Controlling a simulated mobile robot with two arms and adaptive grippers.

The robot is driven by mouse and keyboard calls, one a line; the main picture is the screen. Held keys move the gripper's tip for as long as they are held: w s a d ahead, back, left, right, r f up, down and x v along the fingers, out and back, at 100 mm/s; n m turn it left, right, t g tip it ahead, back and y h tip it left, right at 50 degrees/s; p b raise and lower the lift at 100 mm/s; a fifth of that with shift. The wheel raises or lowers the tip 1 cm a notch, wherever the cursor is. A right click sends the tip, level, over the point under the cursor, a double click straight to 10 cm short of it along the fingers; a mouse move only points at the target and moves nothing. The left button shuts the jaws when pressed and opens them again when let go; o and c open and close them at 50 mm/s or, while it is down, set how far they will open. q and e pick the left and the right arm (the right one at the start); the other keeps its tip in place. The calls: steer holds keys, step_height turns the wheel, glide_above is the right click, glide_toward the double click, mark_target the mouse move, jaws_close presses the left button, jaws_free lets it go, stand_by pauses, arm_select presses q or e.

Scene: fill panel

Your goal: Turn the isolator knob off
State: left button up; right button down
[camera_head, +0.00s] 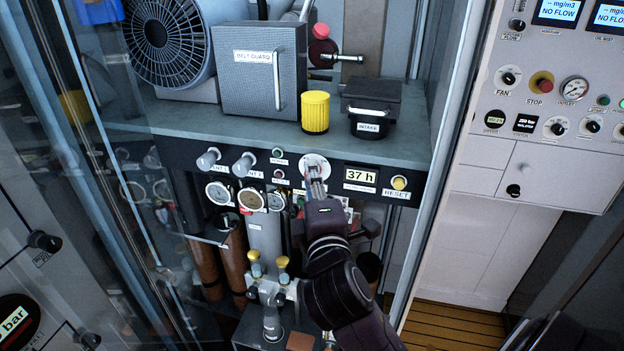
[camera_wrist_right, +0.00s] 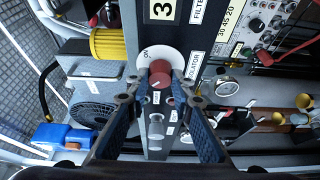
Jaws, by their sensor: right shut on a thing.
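The isolator knob (camera_wrist_right: 161,72) is red, with a light pointer mark, and sits on a round white plate (camera_wrist_right: 151,55) labelled ON in the right wrist view. An ISOLATOR label (camera_wrist_right: 195,66) is beside it. In the head view the white plate (camera_head: 314,161) is on the dark panel, left of the hour display; the knob is mostly hidden by my fingers. My right gripper (camera_head: 316,187) reaches up from below and is shut on the knob, with one fingertip at each side in the right wrist view (camera_wrist_right: 161,88). My left gripper is out of view.
The hour display (camera_head: 361,177) reading 37 h and the yellow reset button (camera_head: 399,182) are right of the knob. Grey valve knobs (camera_head: 242,165) and gauges (camera_head: 250,199) are on the left. A shelf edge (camera_head: 230,131) with a yellow cap (camera_head: 315,111) is above.

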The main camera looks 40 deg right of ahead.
steer(key=shift+r, duration=0.1)
stand_by(0.3)
steer(key=c, duration=1.7)
jaws_free()
steer(key=shift+d, duration=0.1)
